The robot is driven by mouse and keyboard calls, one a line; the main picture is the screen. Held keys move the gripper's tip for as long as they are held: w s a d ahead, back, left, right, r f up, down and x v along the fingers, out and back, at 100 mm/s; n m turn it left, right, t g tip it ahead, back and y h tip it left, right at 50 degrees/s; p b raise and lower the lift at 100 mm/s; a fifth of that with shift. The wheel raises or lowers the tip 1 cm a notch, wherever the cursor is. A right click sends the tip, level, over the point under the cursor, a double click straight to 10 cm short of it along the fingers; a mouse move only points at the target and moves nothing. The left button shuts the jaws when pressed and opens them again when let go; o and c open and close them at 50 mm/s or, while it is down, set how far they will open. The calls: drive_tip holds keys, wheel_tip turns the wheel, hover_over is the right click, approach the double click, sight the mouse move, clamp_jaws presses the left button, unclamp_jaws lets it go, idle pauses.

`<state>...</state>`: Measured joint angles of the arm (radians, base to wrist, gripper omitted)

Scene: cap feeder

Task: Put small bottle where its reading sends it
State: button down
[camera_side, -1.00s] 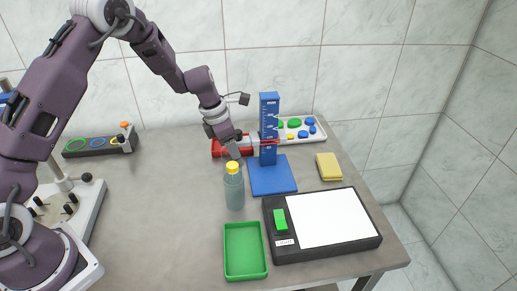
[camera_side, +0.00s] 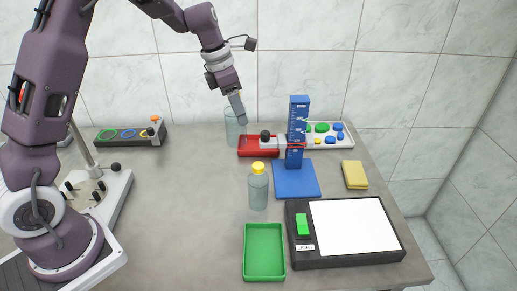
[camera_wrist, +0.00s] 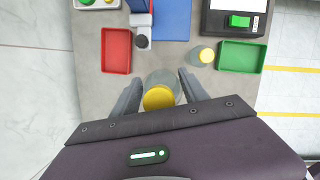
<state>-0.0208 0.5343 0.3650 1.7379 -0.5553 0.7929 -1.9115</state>
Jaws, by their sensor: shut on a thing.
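My gripper (camera_side: 238,108) is shut on a clear bottle (camera_side: 235,128) with a yellow cap; the wrist view shows that cap (camera_wrist: 158,97) between the fingers. The held bottle is upright behind the left end of the red tray (camera_side: 258,152); I cannot tell whether its base touches the table. A second yellow-capped bottle (camera_side: 258,190) stands upright on the table, apart from my gripper, and it also shows in the wrist view (camera_wrist: 203,56). A green tray (camera_side: 264,277) is at the front.
A black box (camera_side: 299,253) with a white panel and a green switch is at the front right. A yellow sponge (camera_side: 355,175) lies behind it. A ring holder (camera_side: 128,135) is at the back left. The table's middle left is clear.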

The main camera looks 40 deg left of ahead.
drive_tip(key=w+a+r+n+y, duration=0.1)
drive_tip(key=w+a+n+y, duration=0.1)
drive_tip(key=w+a+n, duration=0.75)
drive_tip(key=w+f+m, duration=0.1)
drive_tip(key=w+f, duration=0.1)
drive_tip(key=f, duration=0.6)
drive_tip(key=w+f+m, duration=0.1)
drive_tip(key=w+f, duration=0.2)
drive_tip(key=f, duration=0.5)
drive_tip(key=shift+a+t, duration=0.3)
drive_tip(key=shift+a, duration=0.15)
drive_tip(key=shift+f, duration=0.2)
drive_tip(key=c, duration=0.6)
unclamp_jaws()
